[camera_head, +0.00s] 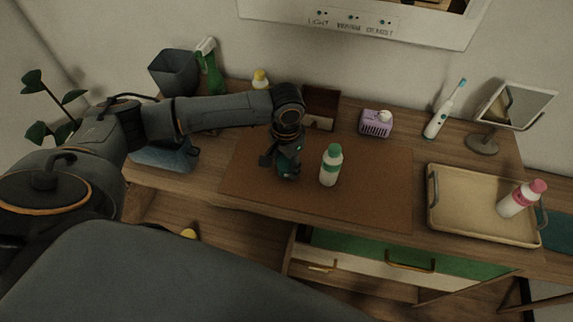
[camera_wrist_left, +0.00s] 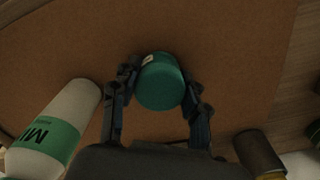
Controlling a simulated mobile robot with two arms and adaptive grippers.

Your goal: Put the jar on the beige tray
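The jar is a small teal, round-lidded container with a pale label, standing between the fingers of my left gripper. In the left wrist view the jar (camera_wrist_left: 160,88) has one dark finger close on each side, and the gripper (camera_wrist_left: 162,84) points down at it. In the head view the left gripper (camera_head: 283,160) is low over the brown mat and partly hides the jar (camera_head: 287,170). Whether the fingers press on the jar is not clear. The beige tray (camera_head: 460,225) is at the right end of the table. My right gripper is not in view.
A white bottle with green cap and label (camera_head: 331,166) stands just right of my left gripper on the mat (camera_head: 380,190). A pink-capped bottle (camera_head: 519,199) stands on the tray's right side. A purple box (camera_head: 376,123), toothbrush (camera_head: 445,108) and mirror (camera_head: 512,105) are at the back.

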